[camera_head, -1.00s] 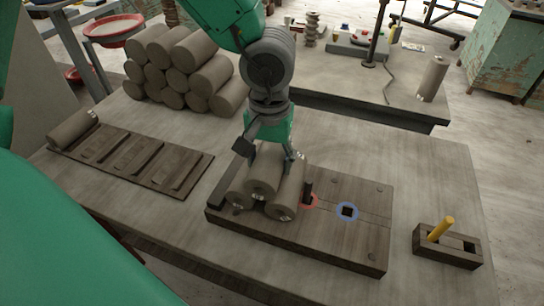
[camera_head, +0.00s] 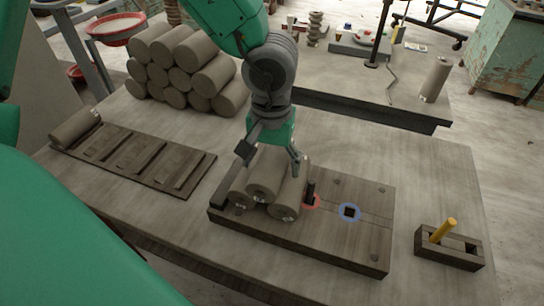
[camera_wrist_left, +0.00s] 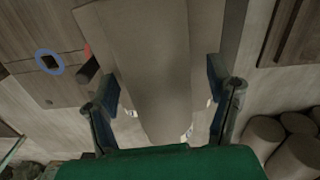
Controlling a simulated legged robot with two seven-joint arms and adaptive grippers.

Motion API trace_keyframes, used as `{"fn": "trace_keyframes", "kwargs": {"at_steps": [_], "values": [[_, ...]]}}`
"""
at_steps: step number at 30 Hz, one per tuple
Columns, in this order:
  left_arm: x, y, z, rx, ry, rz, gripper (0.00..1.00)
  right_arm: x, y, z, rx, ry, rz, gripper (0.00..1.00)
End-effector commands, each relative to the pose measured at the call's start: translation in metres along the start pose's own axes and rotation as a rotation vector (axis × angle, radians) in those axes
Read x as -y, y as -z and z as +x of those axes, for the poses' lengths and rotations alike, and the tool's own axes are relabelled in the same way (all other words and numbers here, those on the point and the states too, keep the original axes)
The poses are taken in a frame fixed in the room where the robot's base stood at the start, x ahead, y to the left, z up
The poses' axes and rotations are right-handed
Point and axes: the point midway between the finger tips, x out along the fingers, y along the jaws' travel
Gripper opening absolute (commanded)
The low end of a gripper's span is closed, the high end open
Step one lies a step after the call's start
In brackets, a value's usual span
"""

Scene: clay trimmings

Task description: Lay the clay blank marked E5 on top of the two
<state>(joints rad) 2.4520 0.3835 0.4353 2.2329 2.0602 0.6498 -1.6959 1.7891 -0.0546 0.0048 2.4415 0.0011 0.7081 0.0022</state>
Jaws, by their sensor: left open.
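Three grey clay blanks sit on the dark wooden board. The top blank (camera_head: 264,174) lies across the two lower blanks, the left one (camera_head: 239,191) and the right one (camera_head: 287,201). I cannot read their marks. My left gripper (camera_head: 271,155) is open, with its fingers on both sides of the top blank. In the left wrist view, the top blank (camera_wrist_left: 158,70) runs between the spread fingers (camera_wrist_left: 162,95), with a gap on each side. My right gripper is not in view.
The board (camera_head: 330,235) has a dark peg in a red ring and a blue-ringed square hole (camera_head: 349,212). A slatted rack (camera_head: 140,160) holding one blank is left, stacked blanks (camera_head: 190,70) behind. A small holder (camera_head: 448,250) with a yellow stick stands right.

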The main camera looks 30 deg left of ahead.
Motion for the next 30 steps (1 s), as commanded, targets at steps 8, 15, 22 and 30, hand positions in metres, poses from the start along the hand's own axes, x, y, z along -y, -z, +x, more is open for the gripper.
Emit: {"fn": "trace_keyframes", "kwargs": {"at_steps": [8, 15, 22, 30], "values": [[-0.001, 0.002, -0.037, -0.004, -0.008, -0.002, 0.74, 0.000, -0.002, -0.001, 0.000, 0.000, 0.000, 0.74], [0.001, 0.003, -0.087, -0.002, -0.008, -0.002, 0.74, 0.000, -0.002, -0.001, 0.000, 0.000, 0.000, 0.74], [0.002, 0.003, -0.114, 0.001, -0.004, -0.001, 0.74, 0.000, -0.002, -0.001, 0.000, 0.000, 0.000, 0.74], [0.002, 0.003, -0.118, 0.002, -0.002, 0.000, 0.74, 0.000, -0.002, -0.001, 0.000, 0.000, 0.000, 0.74]]}}
